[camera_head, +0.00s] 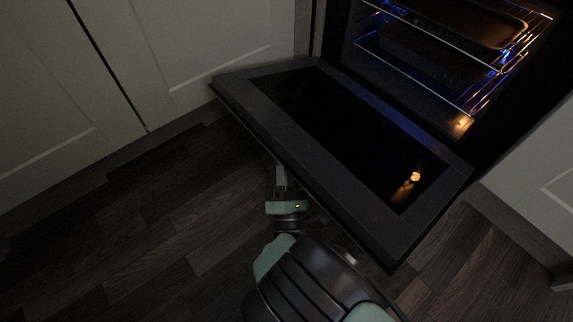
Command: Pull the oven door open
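The oven door (372,205) is a black panel with a dark glass pane. It is swung down to a wide, nearly flat angle, and the lit oven cavity (423,68) shows behind it. My gripper (281,176) is at the outer edge of the door, near the middle of that edge. Its fingers are partly hidden under the door edge, so I cannot tell whether they are shut on the handle. The handle itself is mostly hidden below the door edge.
Wire racks (440,75) and a dark tray (470,22) are inside the oven. White cabinets (190,50) stand on the left, and another white cabinet (540,170) is on the right. The dark wooden floor (150,220) is clear at the left.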

